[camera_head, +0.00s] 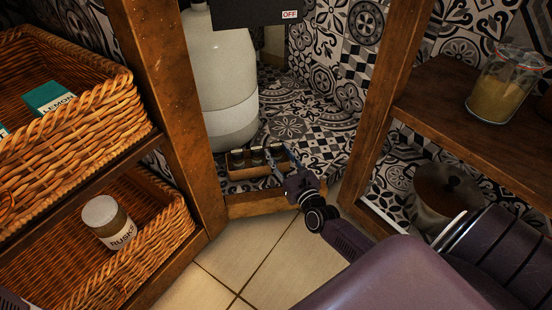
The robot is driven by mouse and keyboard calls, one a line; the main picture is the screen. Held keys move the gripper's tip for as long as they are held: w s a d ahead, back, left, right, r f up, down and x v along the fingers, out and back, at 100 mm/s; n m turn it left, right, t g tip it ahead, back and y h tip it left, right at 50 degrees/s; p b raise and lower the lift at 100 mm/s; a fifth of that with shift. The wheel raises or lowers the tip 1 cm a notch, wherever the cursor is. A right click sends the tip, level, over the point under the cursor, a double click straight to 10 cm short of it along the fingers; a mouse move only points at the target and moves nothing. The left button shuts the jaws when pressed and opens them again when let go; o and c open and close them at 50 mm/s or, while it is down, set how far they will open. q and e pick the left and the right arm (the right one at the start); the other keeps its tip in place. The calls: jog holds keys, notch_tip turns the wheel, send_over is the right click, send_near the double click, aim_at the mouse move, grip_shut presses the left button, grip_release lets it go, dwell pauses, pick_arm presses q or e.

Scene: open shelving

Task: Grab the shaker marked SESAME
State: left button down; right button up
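A small wooden tray (240,174) holds several small shakers with dark lids in a row, low inside the middle bay. The left shaker (237,159) and the middle shaker (257,157) are in plain view; another at the tray's right end is partly hidden by my gripper. Their labels are too small to read, so I cannot tell which is SESAME. My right gripper (279,157) reaches in from the lower right, its fingers apart at the tray's right end. I cannot tell whether it touches a shaker. My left gripper is not in view.
A large white tank (222,85) stands behind the tray. Wooden posts (172,110) and (378,105) frame the bay. Wicker baskets (110,110) hold a LEMON box (48,97) and a RUSKS jar (108,222). A glass jar (497,95) and metal pot (440,195) stand right.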

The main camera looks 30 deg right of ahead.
jog(key=shift+w, duration=0.2)
jog(key=c, duration=0.9)
jog(key=shift+c, duration=0.3)
jog(key=shift+r, duration=0.1)
